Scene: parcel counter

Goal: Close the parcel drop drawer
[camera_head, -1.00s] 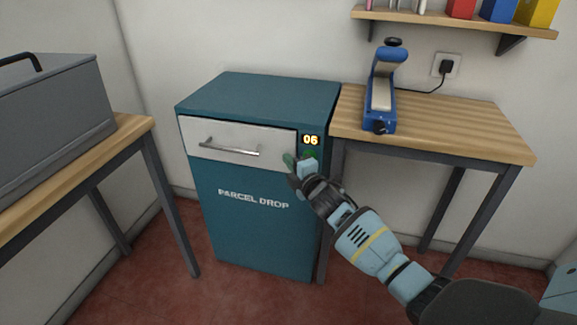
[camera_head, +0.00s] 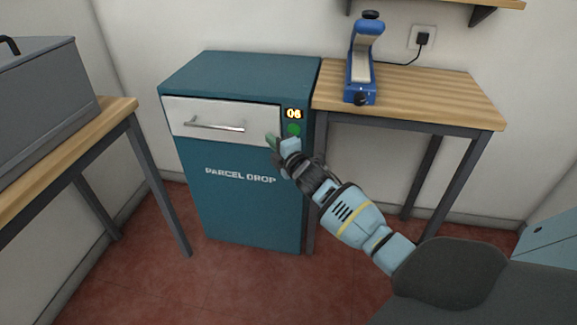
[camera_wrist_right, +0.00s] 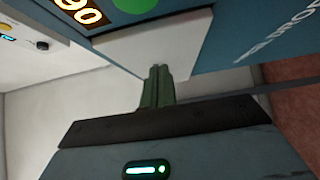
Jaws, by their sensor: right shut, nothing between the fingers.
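The parcel drop cabinet (camera_head: 240,205) is teal and stands between two tables. Its drawer has a white front (camera_head: 205,113) with a metal bar handle (camera_head: 214,125). The front looks flush or nearly flush with the cabinet; I cannot tell whether a small gap is left. My right gripper (camera_head: 271,140) is shut and empty, with its green fingertips at the lower right corner of the drawer front. In the right wrist view the shut fingers (camera_wrist_right: 157,72) overlap the white front (camera_wrist_right: 180,45); I cannot tell whether they touch it. My left gripper is out of view.
A wooden table (camera_head: 430,92) with a blue device (camera_head: 361,65) stands at the right. A grey case (camera_head: 45,100) sits on the left table (camera_head: 120,108). The floor in front is clear.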

